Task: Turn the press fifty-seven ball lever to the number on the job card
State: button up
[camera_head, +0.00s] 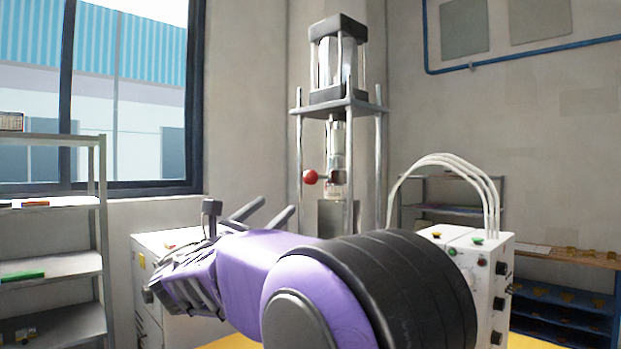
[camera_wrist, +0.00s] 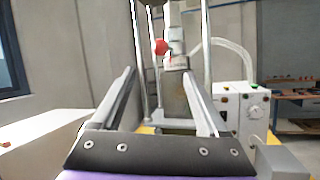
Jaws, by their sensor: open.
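The press (camera_head: 338,110) stands behind my arm in the head view, with a cylinder on top and a plate on steel columns. Its lever carries a red ball (camera_head: 310,177), at the left of the press's central shaft. The ball also shows in the wrist view (camera_wrist: 161,46), above and between my fingers. My gripper (camera_wrist: 158,85) is open and empty, its two fingers wide apart, pointing toward the press. In the head view my gripper (camera_head: 262,210) is at the left of the press, lower than the ball and apart from it. I cannot make out a job card or readable numbers.
A white control box (camera_head: 465,270) with knobs and hoses stands right of the press. A white cabinet (camera_head: 160,250) is behind my gripper. Shelves stand at the far left (camera_head: 55,265) and at the right (camera_head: 565,290). A yellow surface (camera_head: 520,341) lies below.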

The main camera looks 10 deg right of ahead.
aim_at(307, 180)
jog(key=p+x, duration=0.2)
jog(key=x, duration=1.4)
jog(key=shift+w+d+r+p, duration=0.15)
jog(key=shift+d+r+p, duration=0.05)
jog(key=shift+d+p, duration=0.15)
jog(key=shift+a, duration=0.1)
